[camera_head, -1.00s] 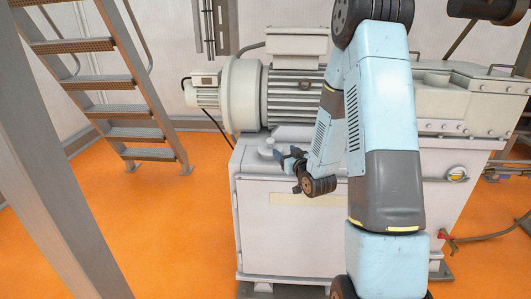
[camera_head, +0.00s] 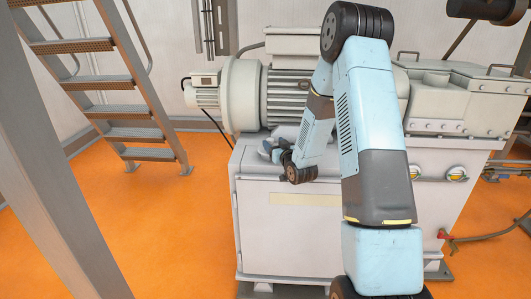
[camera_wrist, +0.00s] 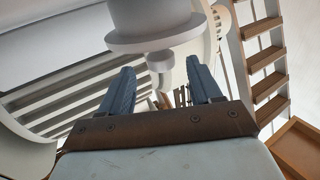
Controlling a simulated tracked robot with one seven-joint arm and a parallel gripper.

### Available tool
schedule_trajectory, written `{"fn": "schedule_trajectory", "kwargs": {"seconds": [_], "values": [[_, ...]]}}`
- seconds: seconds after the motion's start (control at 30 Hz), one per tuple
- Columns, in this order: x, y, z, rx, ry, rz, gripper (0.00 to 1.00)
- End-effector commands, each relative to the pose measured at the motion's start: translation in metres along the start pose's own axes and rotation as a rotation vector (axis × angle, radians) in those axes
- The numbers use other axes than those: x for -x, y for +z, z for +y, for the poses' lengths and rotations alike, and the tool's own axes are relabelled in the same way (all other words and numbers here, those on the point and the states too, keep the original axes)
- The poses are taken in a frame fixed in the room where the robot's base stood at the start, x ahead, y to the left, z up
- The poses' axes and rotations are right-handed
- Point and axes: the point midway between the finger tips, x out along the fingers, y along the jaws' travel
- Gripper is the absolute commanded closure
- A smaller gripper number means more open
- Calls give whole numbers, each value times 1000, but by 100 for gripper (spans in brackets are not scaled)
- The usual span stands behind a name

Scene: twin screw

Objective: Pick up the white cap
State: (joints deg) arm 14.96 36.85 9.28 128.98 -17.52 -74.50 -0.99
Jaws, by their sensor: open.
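The white cap (camera_wrist: 155,38) shows at the top middle of the wrist view, as a pale round body with a wide flange and a small knob on its lower side. My gripper (camera_wrist: 160,70) is open, with its two blue-grey fingers apart on the left and right of the knob. I cannot tell whether a finger touches it. In the head view my gripper (camera_head: 273,149) is over the left end of the white cabinet top, where it and the arm hide most of the cap.
The white cabinet (camera_head: 285,240) stands below my gripper. The ribbed motor (camera_head: 245,95) is close behind it. A metal ladder (camera_head: 110,85) stands to the left, with clear orange floor (camera_head: 150,225) before it. A grey post (camera_head: 60,170) crosses the left foreground.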

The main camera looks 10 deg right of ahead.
Motion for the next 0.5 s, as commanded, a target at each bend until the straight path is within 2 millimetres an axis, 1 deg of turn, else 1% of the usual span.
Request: {"fn": "schedule_trajectory", "kwargs": {"seconds": [0.1, 0.23, 0.37, 0.5], "values": [[-17, 2, -1, -1, -1, 0, 37], [-34, 2, -2, 0, -2, 2, 37], [-43, 2, -2, 0, -2, 1, 37], [-45, 2, -2, 0, -2, 0, 37]]}}
